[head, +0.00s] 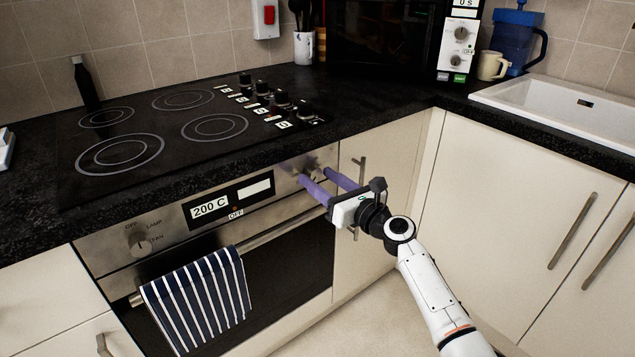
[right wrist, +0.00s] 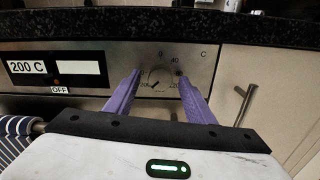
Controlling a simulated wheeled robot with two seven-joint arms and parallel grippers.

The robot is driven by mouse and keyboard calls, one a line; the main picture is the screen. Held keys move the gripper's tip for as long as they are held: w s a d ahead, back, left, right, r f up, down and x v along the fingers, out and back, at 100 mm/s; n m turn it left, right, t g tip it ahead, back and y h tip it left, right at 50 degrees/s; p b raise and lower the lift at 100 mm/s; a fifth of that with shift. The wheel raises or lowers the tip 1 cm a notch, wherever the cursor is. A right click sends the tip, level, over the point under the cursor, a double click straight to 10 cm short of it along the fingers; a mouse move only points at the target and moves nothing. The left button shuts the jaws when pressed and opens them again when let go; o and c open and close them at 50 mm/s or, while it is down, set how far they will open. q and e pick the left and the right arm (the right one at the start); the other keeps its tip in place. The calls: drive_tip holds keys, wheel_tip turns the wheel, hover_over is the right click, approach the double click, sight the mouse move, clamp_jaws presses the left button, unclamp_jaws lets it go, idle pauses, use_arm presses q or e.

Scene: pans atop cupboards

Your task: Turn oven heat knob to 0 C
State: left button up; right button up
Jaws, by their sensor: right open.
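The oven heat knob (right wrist: 162,78) is on the steel oven panel, inside a dial with marks including 0, 40, 200 and 220. In the right wrist view it lies between my purple fingertips; its pointer seems to be at the lower left, near 200. The oven display (head: 210,207) reads 200 C, with OFF below it. My right gripper (head: 314,174) is open in front of the panel, one finger on either side of the knob. In the head view the fingers partly hide the knob, and I cannot tell if they touch it. My left gripper is not in view.
A second knob (head: 142,241) with OFF, LAMP and FAN marks sits left on the panel. A striped towel (head: 197,303) hangs on the oven handle. The black worktop (head: 365,130) overhangs just above the gripper. A cupboard handle (right wrist: 245,104) stands out right of the fingers.

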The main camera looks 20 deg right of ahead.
drive_tip(key=shift+x, duration=0.8)
drive_tip(key=c, duration=1.1)
drive_tip(key=shift+o, duration=0.2)
